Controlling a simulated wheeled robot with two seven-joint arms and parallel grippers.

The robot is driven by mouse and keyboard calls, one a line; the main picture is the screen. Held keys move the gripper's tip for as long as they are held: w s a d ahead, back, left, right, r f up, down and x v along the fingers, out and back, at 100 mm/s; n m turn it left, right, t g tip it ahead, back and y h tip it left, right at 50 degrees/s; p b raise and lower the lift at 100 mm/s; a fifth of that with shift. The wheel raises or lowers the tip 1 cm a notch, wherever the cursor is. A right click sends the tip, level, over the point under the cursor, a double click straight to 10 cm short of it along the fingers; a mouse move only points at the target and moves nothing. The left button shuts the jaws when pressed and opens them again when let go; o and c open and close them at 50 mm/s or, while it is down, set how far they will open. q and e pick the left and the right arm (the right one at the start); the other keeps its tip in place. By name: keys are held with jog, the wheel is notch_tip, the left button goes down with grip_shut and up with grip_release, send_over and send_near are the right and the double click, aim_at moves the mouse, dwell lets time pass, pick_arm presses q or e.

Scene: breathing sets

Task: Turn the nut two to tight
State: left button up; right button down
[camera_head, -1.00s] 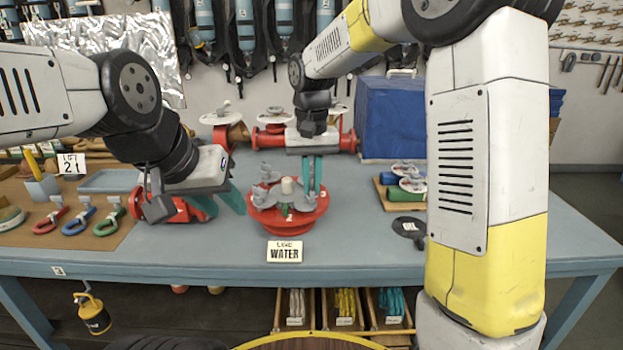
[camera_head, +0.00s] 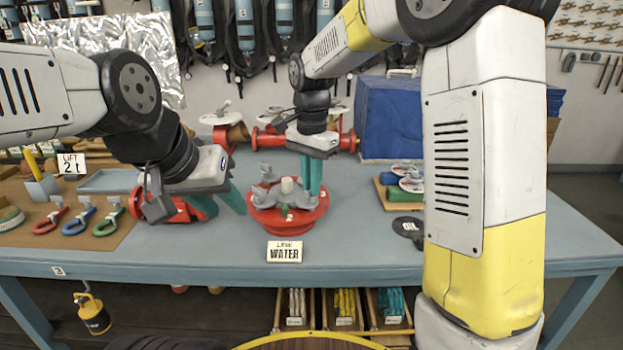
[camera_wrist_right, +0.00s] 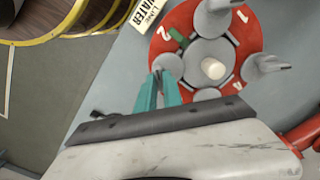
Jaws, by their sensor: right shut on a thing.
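A round red flange (camera_head: 289,222) with several grey wing nuts and a white central stub (camera_head: 287,185) sits on the bench behind the "Line water" sign (camera_head: 285,251). In the right wrist view the red flange (camera_wrist_right: 185,27) carries painted numbers, and the grey nut (camera_wrist_right: 168,63) beside the "2" is at my right fingertips. My right gripper (camera_head: 311,192), its teal fingers (camera_wrist_right: 158,78) close together, is shut on this nut, which the fingers partly cover. A small green mark (camera_wrist_right: 178,36) lies beside the "2". My left gripper (camera_head: 224,204) is open and empty, left of the flange.
Red pipework (camera_head: 268,139) and a blue box (camera_head: 391,118) stand at the back. A black paddle (camera_head: 408,228) and coloured handles (camera_head: 104,222) lie on the bench.

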jog(key=shift+m, duration=0.4)
jog(key=c, duration=1.5)
grip_release()
notch_tip(320, 180, up, 8)
jog(key=shift+f, duration=0.2)
jog(key=shift+r, duration=0.1)
